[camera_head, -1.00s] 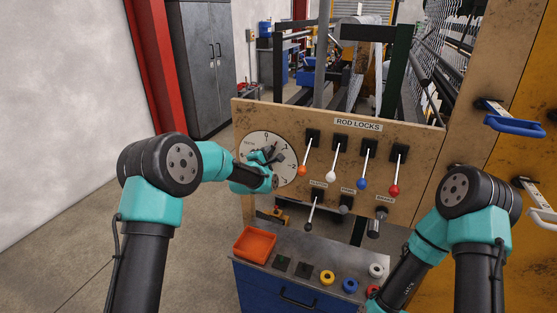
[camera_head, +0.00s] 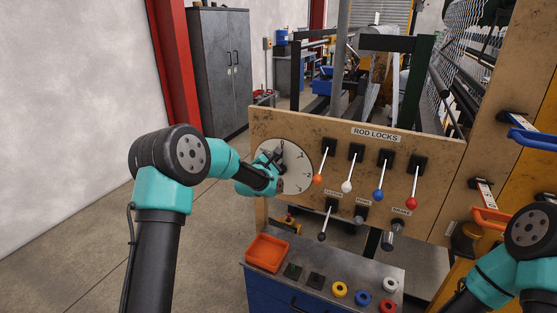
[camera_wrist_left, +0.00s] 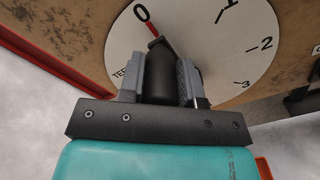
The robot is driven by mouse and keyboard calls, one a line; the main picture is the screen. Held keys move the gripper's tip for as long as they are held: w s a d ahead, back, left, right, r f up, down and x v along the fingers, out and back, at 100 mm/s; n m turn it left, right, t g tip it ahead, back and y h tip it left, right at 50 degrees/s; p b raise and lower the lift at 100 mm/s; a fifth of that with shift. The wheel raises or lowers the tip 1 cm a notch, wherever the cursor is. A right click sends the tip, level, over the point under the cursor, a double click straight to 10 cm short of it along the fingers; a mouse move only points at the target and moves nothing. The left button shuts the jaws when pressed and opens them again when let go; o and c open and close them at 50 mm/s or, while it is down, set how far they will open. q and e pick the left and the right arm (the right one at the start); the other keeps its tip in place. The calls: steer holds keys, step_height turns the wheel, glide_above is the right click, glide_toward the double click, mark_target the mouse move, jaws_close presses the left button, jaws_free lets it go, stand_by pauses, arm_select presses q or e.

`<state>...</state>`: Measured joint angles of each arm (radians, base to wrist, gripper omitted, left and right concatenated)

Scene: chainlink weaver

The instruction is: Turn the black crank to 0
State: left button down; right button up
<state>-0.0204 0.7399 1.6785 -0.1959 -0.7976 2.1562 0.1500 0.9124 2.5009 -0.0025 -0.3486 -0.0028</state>
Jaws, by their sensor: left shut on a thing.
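A white numbered dial (camera_head: 299,174) sits on the left of the wooden panel. In the left wrist view, the dial (camera_wrist_left: 225,60) shows 0 at upper left and 1, 2 and 3 to the right. The black crank (camera_wrist_left: 160,72) stands between the fingers of my left gripper (camera_wrist_left: 161,78), which is shut on it. A red pointer mark (camera_wrist_left: 152,27) beyond the crank points toward the 0. In the head view my left gripper (camera_head: 276,158) covers the dial's left part. My right gripper is out of view; only its arm shows at lower right.
Right of the dial is a row of rod lock levers with orange (camera_head: 318,179), white (camera_head: 347,187), blue (camera_head: 378,195) and red (camera_head: 412,203) knobs. Below stand an orange tray (camera_head: 250,262) and several colored rings on a blue cabinet (camera_head: 262,288).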

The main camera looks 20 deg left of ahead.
arm_select(q)
steer(key=shift+a+r, duration=0.15)
steer(key=c, duration=0.8)
jaws_free()
steer(key=s+a, duration=0.3)
steer(key=s, duration=1.4)
steer(key=s+d+f+m+g, duration=0.2)
steer(key=s+f+m+g, duration=0.3)
steer(key=f, duration=0.7)
steer(key=s+d+f+m+g, duration=0.2)
steer(key=s+f+m+g, duration=0.35)
steer(key=f, duration=0.75)
steer(key=s+d+f+m+g, duration=0.1)
steer(key=s+f+m+g, duration=0.2)
steer(key=s+f+m, duration=0.3)
steer(key=s+d+f+m+g, duration=0.1)
steer(key=s+f+m+g, duration=0.2)
steer(key=s, duration=1.1)
step_height(320, 180, down, 3)
steer(key=m, duration=0.4)
steer(key=shift+d+h, duration=0.3)
